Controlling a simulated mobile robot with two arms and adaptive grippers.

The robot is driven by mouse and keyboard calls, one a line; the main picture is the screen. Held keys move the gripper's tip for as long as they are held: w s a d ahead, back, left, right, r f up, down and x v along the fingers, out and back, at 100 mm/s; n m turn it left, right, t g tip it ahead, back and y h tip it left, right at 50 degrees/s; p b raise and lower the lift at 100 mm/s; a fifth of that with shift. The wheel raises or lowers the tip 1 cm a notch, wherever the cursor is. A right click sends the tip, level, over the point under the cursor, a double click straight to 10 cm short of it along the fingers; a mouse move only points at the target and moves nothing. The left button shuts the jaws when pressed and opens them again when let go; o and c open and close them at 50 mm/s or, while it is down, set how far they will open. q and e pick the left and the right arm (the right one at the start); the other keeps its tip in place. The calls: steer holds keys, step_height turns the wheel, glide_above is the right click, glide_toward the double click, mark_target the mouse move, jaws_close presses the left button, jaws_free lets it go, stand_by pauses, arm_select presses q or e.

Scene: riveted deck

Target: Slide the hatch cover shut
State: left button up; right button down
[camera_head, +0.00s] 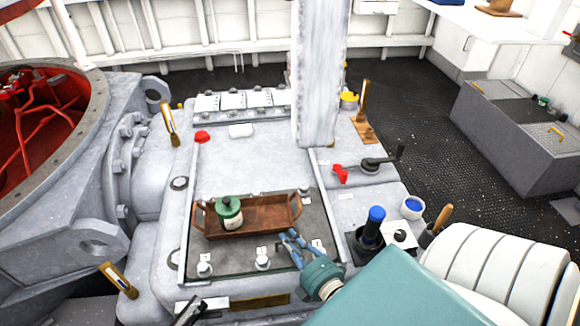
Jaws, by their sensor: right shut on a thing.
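The hatch cover seems to be the pale flat plate (245,165) lying between two long rails on the grey housing. In front of it is a darker recessed area (230,262) with several small numbered knobs. A brown tray (270,217) lies across this area, with a green-topped jar (229,212) at its left end. My right gripper (288,234) reaches in from the lower right. Its fingertips meet the tray's front right corner and seem shut on it; the contact is partly hidden.
A pale upright column (319,75) hides part of the housing's far right. A round red-lined opening (35,115) lies at the left.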

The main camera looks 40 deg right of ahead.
steer(key=shift+s+a+f, duration=0.15)
steer(key=shift+s+f, duration=0.05)
steer(key=shift+f, duration=0.1)
steer(key=c, duration=1.8)
jaws_free()
steer(key=shift+o, duration=0.6)
steer(key=shift+s+r, duration=0.1)
steer(key=shift+r, duration=0.15)
steer(key=v, duration=1.2)
